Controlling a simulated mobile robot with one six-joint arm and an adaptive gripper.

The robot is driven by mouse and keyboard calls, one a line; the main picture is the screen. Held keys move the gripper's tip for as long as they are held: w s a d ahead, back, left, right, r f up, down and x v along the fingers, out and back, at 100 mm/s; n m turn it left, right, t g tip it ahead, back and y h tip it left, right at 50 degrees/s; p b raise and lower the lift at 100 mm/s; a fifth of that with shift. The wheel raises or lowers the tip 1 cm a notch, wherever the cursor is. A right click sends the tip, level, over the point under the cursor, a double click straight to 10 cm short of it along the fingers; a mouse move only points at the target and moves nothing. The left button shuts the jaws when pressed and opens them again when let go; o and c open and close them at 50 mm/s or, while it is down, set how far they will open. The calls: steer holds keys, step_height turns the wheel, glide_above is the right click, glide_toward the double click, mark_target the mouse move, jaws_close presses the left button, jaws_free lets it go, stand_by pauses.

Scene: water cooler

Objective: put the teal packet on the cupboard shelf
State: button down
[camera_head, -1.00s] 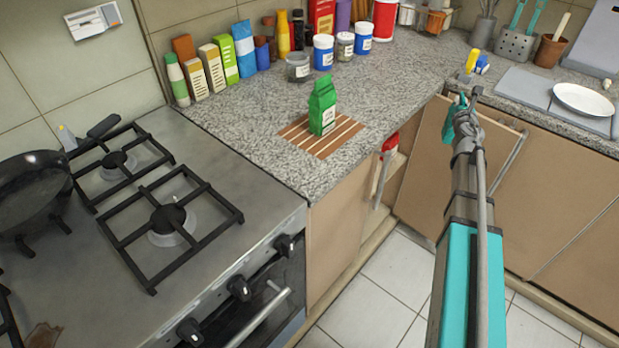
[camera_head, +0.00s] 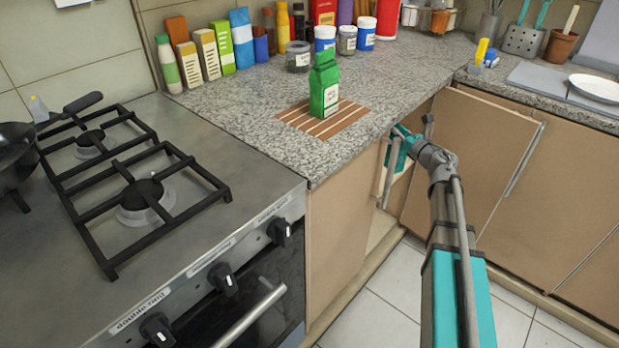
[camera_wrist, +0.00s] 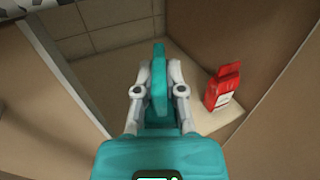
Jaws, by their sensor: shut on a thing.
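My gripper (camera_wrist: 158,92) is shut on the teal packet (camera_wrist: 159,75), which stands between its two fingers in the wrist view. In the head view my gripper (camera_head: 405,138) is at the open cupboard in the corner below the counter, and the packet is hard to tell from the teal gripper parts. The pale cupboard shelf (camera_wrist: 222,122) shows to the right of the gripper in the wrist view. A red packet (camera_wrist: 223,86) stands on it, apart from my gripper. Whether the teal packet touches the shelf cannot be told.
An open cupboard door (camera_head: 475,150) stands right of the opening. The granite counter (camera_head: 240,110) is above it, with a green packet (camera_head: 324,85) on a striped wooden mat (camera_head: 300,118). The stove (camera_head: 185,250) is at left. Brown panels (camera_wrist: 50,125) flank the opening in the wrist view.

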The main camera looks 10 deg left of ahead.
steer(key=shift+s+a+f+y, duration=0.15)
steer(key=shift+a+f+y, duration=0.15)
steer(key=shift+a, duration=0.25)
steer(key=w+f+b, duration=0.9)
steer(key=w, duration=0.4)
steer(key=shift+d, duration=0.4)
steer(key=shift+w, duration=0.1)
